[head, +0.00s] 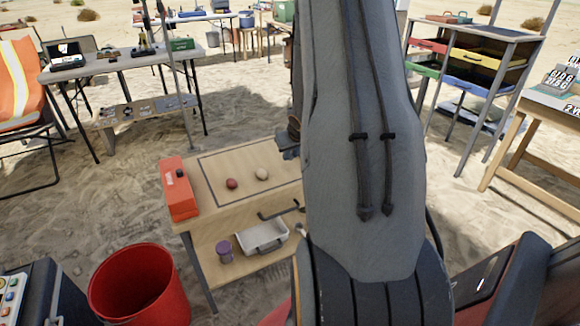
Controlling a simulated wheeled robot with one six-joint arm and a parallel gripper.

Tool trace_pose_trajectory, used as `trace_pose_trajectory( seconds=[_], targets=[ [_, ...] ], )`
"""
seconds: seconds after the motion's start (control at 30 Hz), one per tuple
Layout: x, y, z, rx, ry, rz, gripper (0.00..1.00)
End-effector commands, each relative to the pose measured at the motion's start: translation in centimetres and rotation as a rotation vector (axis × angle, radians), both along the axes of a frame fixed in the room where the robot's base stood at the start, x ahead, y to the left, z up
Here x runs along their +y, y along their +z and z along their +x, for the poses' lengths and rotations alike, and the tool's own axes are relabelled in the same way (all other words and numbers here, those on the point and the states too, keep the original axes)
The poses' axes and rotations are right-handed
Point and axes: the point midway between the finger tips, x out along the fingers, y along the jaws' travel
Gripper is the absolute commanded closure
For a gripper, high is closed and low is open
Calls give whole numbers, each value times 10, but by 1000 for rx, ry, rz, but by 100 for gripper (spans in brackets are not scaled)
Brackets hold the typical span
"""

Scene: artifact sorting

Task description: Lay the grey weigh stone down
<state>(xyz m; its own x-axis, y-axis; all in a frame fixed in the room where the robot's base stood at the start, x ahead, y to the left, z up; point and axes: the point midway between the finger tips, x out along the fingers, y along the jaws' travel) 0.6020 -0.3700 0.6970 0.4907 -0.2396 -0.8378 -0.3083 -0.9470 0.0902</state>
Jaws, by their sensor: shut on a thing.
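My gripper (289,142) shows only as a small dark part at the left edge of my grey arm, over the back right of the low wooden table (222,223). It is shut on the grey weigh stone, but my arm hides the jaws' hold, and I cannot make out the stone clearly. A dark red stone (232,183) and a cream stone (262,174) lie apart inside the dark outlined rectangle on the tabletop. My arm covers the table's right part.
An orange-red box (179,188) stands at the table's left end. The lower shelf holds a white tray (249,240) and a purple jar (225,250). A red bucket (138,285) stands at front left. Bare tabletop shows around the two stones.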

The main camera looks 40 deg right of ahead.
Motion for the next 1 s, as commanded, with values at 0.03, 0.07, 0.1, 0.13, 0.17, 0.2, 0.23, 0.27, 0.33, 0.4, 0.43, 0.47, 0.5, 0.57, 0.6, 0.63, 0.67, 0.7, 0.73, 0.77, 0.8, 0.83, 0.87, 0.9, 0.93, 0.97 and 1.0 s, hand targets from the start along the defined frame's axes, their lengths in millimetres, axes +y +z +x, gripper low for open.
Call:
trace_pose_trajectory(
  seconds=[0.03, 0.07, 0.1, 0.13, 0.17, 0.2, 0.23, 0.27, 0.33, 0.4, 0.43, 0.47, 0.5, 0.57, 0.6, 0.63, 0.67, 0.7, 0.73, 0.77, 0.8, 0.83, 0.87, 0.9, 0.93, 0.97, 1.0],
  targets=[
    [0, -5, 0, 0, -2, 1, 100],
    [0, -9, 0, 0, -3, 2, 100],
    [0, -14, 0, 1, -1, 1, 100],
    [0, -19, 0, 0, -3, 2, 100],
    [0, -24, 0, 0, -1, 2, 100],
    [0, -29, 0, 0, -1, 2, 100],
    [0, -32, 0, -1, -1, 2, 100],
    [0, -34, 0, 0, -1, 0, 100],
    [0, -38, 0, 0, -2, 1, 100],
    [0, -38, 0, 0, -1, 0, 100],
    [0, -37, 0, -1, -1, 0, 100],
    [0, -37, 0, -1, -1, 0, 100],
    [0, -37, 0, -1, -1, 0, 100],
    [0, -37, 0, -1, -1, 0, 100],
    [0, -37, 0, -1, -1, 0, 100],
    [0, -38, 0, -1, -1, 0, 100],
    [0, -39, 0, -1, -1, 0, 100],
    [0, -40, 0, 0, 0, 0, 100],
    [0, -40, 0, 0, 0, 0, 75],
    [0, -40, 0, 0, 0, 0, 70],
    [0, -39, 0, 0, 0, 0, 63],
    [0, -39, 0, 0, 0, 0, 59],
    [0, -39, 0, 0, 0, 0, 59],
    [0, -40, 0, 0, 0, 0, 59],
    [0, -40, 0, 0, 0, 0, 59],
    [0, -40, 0, 0, 0, 0, 59],
    [0, -40, 0, 0, 0, 0, 59]
  ],
)
